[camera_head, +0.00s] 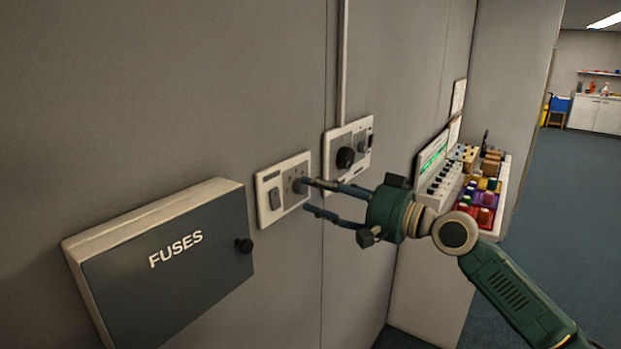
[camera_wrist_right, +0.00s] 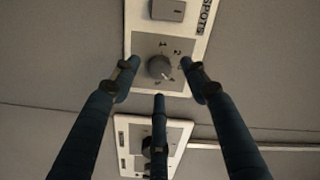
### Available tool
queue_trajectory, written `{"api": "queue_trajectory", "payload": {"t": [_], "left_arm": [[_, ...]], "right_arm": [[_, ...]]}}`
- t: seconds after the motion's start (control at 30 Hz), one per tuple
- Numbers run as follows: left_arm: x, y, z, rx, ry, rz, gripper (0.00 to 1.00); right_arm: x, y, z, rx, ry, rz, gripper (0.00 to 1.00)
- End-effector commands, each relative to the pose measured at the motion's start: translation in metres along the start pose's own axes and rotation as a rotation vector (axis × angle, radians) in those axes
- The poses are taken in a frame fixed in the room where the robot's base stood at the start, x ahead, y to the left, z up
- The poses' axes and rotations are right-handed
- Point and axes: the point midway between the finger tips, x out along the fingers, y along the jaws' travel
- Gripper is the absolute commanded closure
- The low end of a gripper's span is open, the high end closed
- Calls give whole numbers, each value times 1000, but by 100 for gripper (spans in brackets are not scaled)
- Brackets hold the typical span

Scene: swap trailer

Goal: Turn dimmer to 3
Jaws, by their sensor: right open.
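The dimmer knob (camera_wrist_right: 159,67) is a small grey round knob on a white and grey wall plate (camera_wrist_right: 197,20) marked SPOTS. Numbers stand around the knob; 1 and 2 are readable, others are too small. A pale mark shows at the knob's lower right edge in the right wrist view; the exact setting is unclear. My right gripper (camera_wrist_right: 160,78) is open, its fingers spread around the knob, with no clear contact visible. In the head view my right gripper (camera_head: 307,196) reaches the plate (camera_head: 264,213) from the right. My left gripper is out of view.
A rocker switch (camera_head: 274,198) shares the plate. A second plate with a black knob (camera_head: 345,158) is just to the right. A fuse box (camera_head: 170,265) juts out at left. A bench (camera_head: 504,190) with a control panel and colored parts stands at right.

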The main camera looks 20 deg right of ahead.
Motion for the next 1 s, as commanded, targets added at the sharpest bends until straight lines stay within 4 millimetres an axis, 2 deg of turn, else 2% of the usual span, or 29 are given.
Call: {"api": "queue_trajectory", "payload": {"t": [0.03, 0.2, 0.53, 0.57, 0.77, 1.0], "left_arm": [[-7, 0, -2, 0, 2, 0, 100], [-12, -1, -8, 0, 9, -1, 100], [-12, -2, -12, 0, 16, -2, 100], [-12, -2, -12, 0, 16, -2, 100], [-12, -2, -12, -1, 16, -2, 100], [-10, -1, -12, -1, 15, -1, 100]], "right_arm": [[8, -3, -3, 3, 1, -2, 55], [23, -1, -1, 0, 0, 0, 55], [27, 1, 0, -1, 0, 1, 55], [26, 1, 0, -1, 0, 1, 59], [26, 1, 0, -1, 0, 1, 99], [26, 2, 1, -11, 0, 1, 100]]}}
